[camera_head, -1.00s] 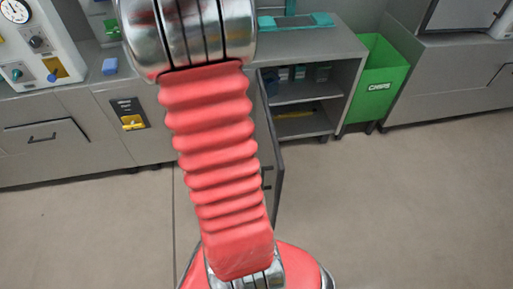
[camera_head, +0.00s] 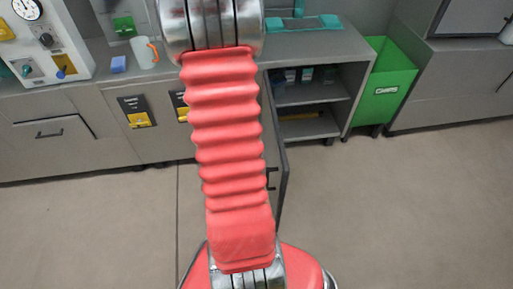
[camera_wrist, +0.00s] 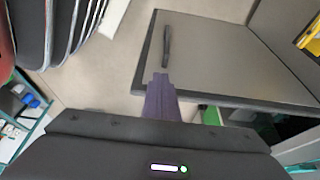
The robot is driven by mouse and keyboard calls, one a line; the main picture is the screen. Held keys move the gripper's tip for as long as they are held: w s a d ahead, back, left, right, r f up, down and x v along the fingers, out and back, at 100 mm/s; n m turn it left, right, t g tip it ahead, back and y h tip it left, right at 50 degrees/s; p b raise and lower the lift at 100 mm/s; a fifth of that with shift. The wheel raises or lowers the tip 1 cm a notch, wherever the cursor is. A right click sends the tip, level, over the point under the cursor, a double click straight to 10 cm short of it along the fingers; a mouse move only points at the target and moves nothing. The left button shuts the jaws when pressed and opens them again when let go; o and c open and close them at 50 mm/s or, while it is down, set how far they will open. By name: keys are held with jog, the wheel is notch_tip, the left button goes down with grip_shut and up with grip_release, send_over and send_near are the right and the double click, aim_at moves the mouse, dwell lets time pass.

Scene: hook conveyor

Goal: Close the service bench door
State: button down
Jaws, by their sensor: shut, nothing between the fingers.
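The service bench (camera_head: 345,47) has an open cabinet front with shelves showing. Its grey door (camera_head: 280,165) stands swung out, seen nearly edge-on and partly hidden behind my red arm. In the wrist view the door panel (camera_wrist: 225,60) fills the upper right, with a dark bar handle (camera_wrist: 167,45) near its left edge. My gripper (camera_wrist: 161,80) is shut and empty, its purple fingers overlapping the lower left corner of the door beneath the handle. Whether they touch it I cannot tell. The gripper is not visible in the head view.
A green bin (camera_head: 383,85) stands right of the bench's open shelves. Blue boxes (camera_head: 306,75) sit on the upper shelf. The floor (camera_head: 400,210) at right is clear.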

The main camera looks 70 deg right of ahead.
jog(key=s+d+f, duration=0.3)
jog(key=s+f, duration=0.2)
jog(key=f, duration=0.1)
jog(key=shift+s, duration=0.35)
dwell(0.3)
